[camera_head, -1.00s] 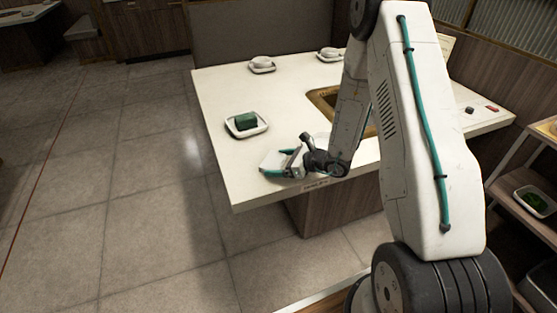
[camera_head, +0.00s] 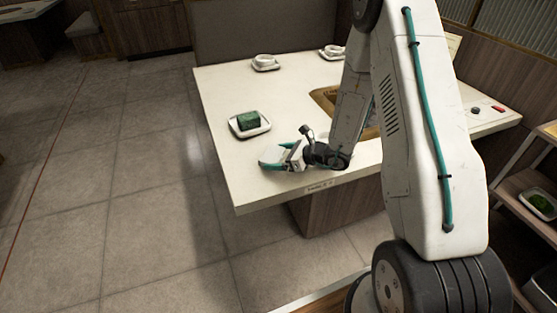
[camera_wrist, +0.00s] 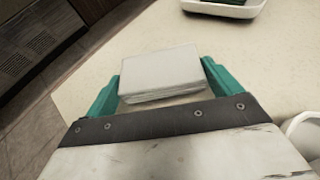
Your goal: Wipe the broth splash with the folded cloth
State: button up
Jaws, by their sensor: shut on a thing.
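The folded cloth (camera_wrist: 160,72) is a white-grey block between the teal fingers of my gripper (camera_wrist: 160,82) in the wrist view. My gripper is shut on it, with a finger at each side. In the head view my gripper (camera_head: 277,156) is low over the near left part of the cream table (camera_head: 225,90). I cannot tell whether the cloth touches the table top. No broth splash can be made out in either view.
A white tray with a dark green block (camera_head: 249,121) stands on the table beyond my gripper. White dishes (camera_head: 265,62) stand at the far edge. A square recess (camera_head: 325,97) is in the table's middle. A shelf with a green-filled dish (camera_head: 540,204) is at the right.

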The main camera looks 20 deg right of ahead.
jog(key=shift+r, duration=0.7)
jog(key=shift+d+r, duration=0.1)
jog(key=shift+r, duration=2.55)
